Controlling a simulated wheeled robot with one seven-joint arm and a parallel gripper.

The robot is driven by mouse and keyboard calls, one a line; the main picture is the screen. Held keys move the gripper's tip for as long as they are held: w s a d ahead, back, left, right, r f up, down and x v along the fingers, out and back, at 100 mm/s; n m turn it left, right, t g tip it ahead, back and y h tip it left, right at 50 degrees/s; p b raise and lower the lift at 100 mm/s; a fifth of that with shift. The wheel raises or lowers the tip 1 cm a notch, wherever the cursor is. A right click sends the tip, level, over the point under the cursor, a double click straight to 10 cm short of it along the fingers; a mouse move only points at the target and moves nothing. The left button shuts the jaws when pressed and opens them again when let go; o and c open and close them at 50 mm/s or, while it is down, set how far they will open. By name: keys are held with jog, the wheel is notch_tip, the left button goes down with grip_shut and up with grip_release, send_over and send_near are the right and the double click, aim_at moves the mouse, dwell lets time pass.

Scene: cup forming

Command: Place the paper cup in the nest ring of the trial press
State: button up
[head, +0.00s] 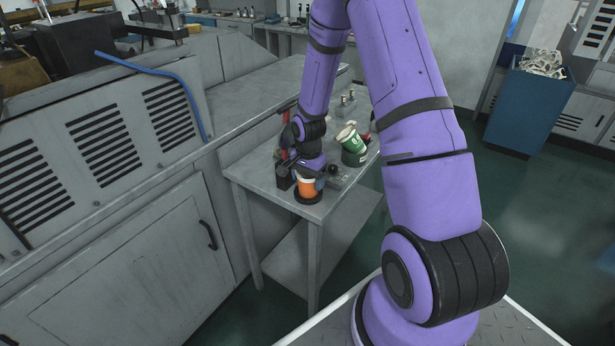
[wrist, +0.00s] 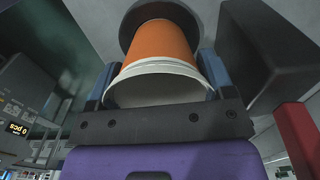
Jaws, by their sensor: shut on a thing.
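The paper cup (head: 307,187) is orange with a white rim. In the wrist view the cup (wrist: 160,45) sits between the two blue fingers, its open mouth towards the camera. My gripper (head: 307,181) is shut on it near the rim; it also shows in the wrist view (wrist: 158,78). A dark round ring (head: 308,199), seemingly the nest ring, lies at the near end of the grey table. In the wrist view the dark ring (wrist: 131,27) surrounds the cup's narrow end. The cup looks upright over or in the ring; I cannot tell whether it is seated.
A black block (head: 283,178) stands close left of the gripper; it looms at right in the wrist view (wrist: 262,55) with a red post (wrist: 298,140). A tilted green-and-white cup (head: 350,138) rests in a dark green holder (head: 354,157) farther back. The table's front edge is close.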

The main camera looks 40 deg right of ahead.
jog(key=o, duration=0.9)
jog(key=shift+r, duration=3.85)
